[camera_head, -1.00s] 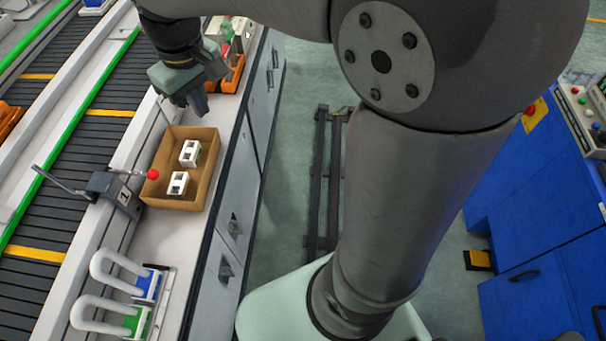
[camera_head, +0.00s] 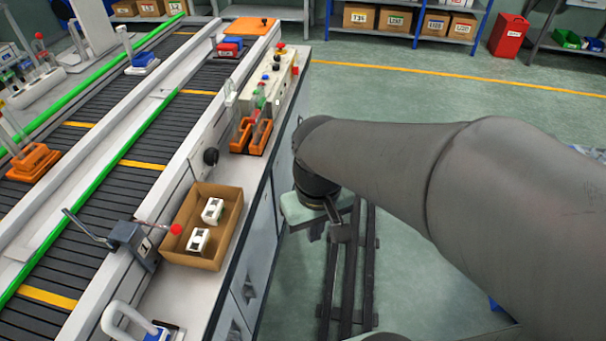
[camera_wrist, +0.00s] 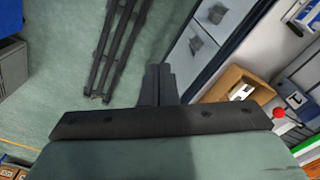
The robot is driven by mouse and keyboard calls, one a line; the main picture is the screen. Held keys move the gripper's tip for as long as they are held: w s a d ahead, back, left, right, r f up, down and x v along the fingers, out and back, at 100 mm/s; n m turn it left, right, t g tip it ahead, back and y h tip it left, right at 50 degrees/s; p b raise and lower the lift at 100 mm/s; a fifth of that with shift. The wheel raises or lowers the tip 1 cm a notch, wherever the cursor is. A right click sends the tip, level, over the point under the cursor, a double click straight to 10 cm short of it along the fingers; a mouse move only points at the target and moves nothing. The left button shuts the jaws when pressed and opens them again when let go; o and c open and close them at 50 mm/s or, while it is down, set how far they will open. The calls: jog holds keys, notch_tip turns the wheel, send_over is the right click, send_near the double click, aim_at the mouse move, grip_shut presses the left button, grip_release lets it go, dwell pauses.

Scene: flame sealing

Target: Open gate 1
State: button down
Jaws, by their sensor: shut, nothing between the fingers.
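Gate 1 is a grey block (camera_head: 130,240) marked "1" at the conveyor's right edge. Its lever ends in a red ball knob (camera_head: 176,229) that sits by the left edge of the cardboard box. A metal bar reaches from the block over the dark belt. The red knob also shows at the right of the wrist view (camera_wrist: 278,113). My gripper (camera_wrist: 158,72) is shut and empty, pointing down over the floor beside the counter. In the head view my gripper (camera_head: 317,228) is partly hidden behind my arm, to the right of the counter and apart from the gate.
A cardboard box (camera_head: 232,236) with two white parts stands on the counter beside the knob. Orange holders (camera_head: 250,135) with bottles and a control box (camera_head: 270,92) stand farther back. Dark floor rails (camera_head: 348,270) run below my gripper.

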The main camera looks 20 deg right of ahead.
jog(key=shift+s+d+f+m, duration=0.2)
jog(key=shift+s+d+f, duration=0.15)
jog(key=shift+s, duration=0.25)
jog(key=shift+s+d+f+m, duration=0.25)
jog(key=shift+s+f, duration=0.1)
jog(key=shift+s, duration=0.25)
